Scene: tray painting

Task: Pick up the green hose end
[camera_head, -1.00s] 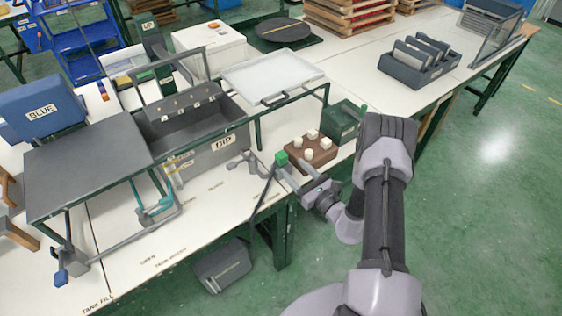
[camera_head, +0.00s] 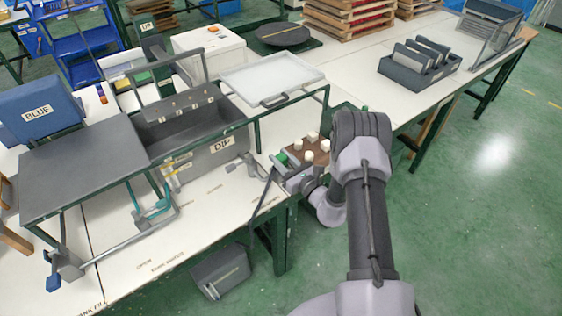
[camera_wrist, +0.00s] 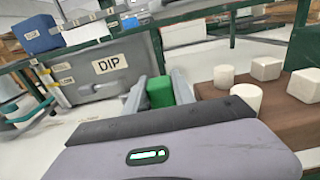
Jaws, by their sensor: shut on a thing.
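The green hose end (camera_wrist: 160,91) is a small green block between the two grey fingers of my gripper (camera_wrist: 158,95) in the wrist view. The fingers are shut on it, one on each side. In the head view the green hose end (camera_head: 282,158) shows only partly, by my gripper (camera_head: 285,166) at the table's front edge. A dark hose (camera_head: 263,193) hangs there, slanting down toward the floor. My wrist body hides the lower part of the grip in the wrist view.
A brown block with several white pegs (camera_head: 318,155) stands right beside my gripper. The grey DIP tank (camera_head: 205,160) is to the left, with a green frame rail above the table. A white tray (camera_head: 270,72) lies behind. Open green floor is at the right.

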